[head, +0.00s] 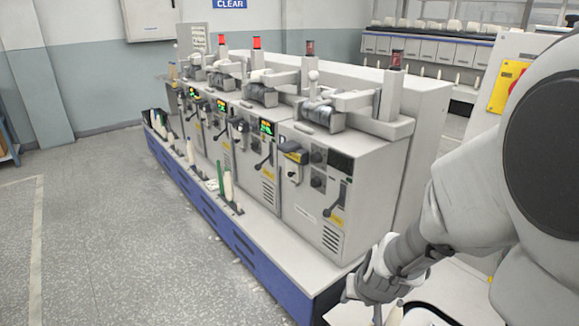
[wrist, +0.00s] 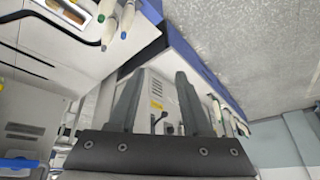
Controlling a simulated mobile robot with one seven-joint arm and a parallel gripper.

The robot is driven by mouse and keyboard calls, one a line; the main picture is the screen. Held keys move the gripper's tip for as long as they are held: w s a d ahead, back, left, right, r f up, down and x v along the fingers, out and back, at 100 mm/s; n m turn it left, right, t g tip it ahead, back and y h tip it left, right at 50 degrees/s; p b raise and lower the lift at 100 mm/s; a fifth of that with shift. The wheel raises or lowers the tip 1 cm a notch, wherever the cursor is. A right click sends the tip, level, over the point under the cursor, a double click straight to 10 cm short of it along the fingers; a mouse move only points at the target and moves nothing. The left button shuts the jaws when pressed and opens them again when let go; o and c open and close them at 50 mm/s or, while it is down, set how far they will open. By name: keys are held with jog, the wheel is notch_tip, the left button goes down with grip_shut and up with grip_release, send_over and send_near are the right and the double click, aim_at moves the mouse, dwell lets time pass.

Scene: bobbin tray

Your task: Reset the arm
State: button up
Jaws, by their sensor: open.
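My gripper (wrist: 160,76) shows in the wrist view with its two grey fingers spread apart and nothing between them. In the head view my arm comes in from the right and its end hangs low, beside the near end of the machine row (head: 325,190). The fingertips are hard to make out there. In the wrist view, white bobbins (wrist: 109,30) with coloured tips lie at the upper left, apart from the fingers, by a dark curved rim (wrist: 65,38).
The machine row stands on a blue-sided base (head: 240,245), with several white bobbins (head: 228,184) upright along its front ledge. Open grey floor (head: 105,240) lies to the left. A white cabinet with a yellow panel (head: 506,86) stands behind my arm.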

jog(key=s+r+n, duration=0.2)
jog(key=s+r, duration=1.2)
jog(key=r, duration=0.4)
notch_tip(320, 180, up, 14)
jog(key=p, duration=1.3)
jog(key=shift+s+f, duration=0.15)
jog(key=shift+s, duration=0.05)
jog(key=shift+m, duration=0.3)
